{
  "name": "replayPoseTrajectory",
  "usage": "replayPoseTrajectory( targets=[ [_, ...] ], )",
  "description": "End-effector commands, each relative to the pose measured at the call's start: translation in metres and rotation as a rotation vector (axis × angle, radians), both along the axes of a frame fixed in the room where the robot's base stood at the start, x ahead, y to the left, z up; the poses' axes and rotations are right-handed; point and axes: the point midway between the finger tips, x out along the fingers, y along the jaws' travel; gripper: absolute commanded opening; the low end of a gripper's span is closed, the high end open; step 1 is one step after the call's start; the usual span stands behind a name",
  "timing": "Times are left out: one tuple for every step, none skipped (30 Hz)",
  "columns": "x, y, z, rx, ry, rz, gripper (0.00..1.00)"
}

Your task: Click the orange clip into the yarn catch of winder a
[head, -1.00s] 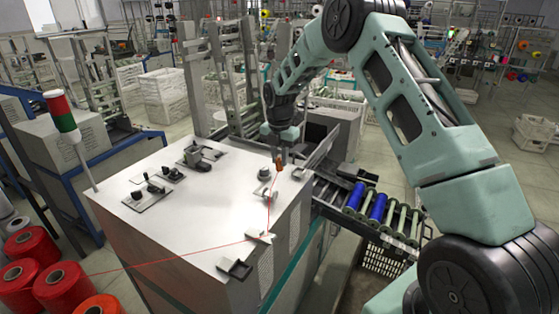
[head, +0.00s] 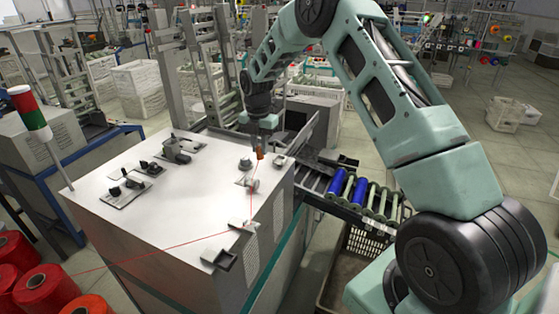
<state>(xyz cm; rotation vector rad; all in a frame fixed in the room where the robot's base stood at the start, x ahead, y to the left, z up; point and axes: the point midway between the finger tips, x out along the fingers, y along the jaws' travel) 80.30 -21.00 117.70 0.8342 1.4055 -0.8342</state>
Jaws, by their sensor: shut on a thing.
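The orange clip (head: 260,154) is in the jaws of my gripper (head: 261,148), above the back right part of the white machine top (head: 165,215). My gripper is shut on it. A red yarn (head: 175,247) runs from the cones at the left, over a small guide (head: 243,227) on the machine's front edge, and up to the clip. A small round fitting (head: 252,184) stands below the clip and a grey knob (head: 245,163) just left of it. I cannot tell which fitting is the yarn catch. The clip looks apart from both fittings.
A rack with blue bobbins (head: 358,190) and green ones adjoins the machine's right side. Black fittings (head: 128,188) sit on the left of the top. A red and green signal lamp (head: 29,110) stands at the left.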

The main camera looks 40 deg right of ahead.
Motion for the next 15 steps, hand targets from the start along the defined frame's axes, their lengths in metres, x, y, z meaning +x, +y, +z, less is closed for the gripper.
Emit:
replayPoseTrajectory(
  targets=[
    [0.002,-0.005,0.002,0.0,-0.001,-0.002,0.02],
    [0.004,-0.009,0.004,0.002,-0.001,-0.001,0.02],
    [0.007,-0.017,0.008,0.002,-0.002,0.001,0.02],
    [0.01,-0.024,0.011,0.003,-0.003,0.001,0.02],
    [0.013,-0.032,0.015,0.003,-0.002,0.002,0.02],
    [0.016,-0.042,0.019,0.005,-0.002,0.002,0.02],
    [0.018,-0.051,0.023,0.004,-0.003,0.001,0.02],
    [0.02,-0.058,0.027,0.004,-0.003,0.003,0.02],
    [0.022,-0.068,0.031,0.004,-0.003,0.002,0.02],
    [0.023,-0.074,0.034,0.003,-0.002,0.002,0.02],
    [0.024,-0.08,0.037,0.003,-0.002,0.001,0.02],
    [0.025,-0.087,0.04,0.003,-0.001,0.0,0.02],
    [0.026,-0.091,0.042,0.001,-0.002,-0.001,0.02],
    [0.026,-0.094,0.044,0.001,-0.002,-0.001,0.02],
    [0.026,-0.097,0.044,0.0,-0.001,-0.002,0.02]
  ],
)
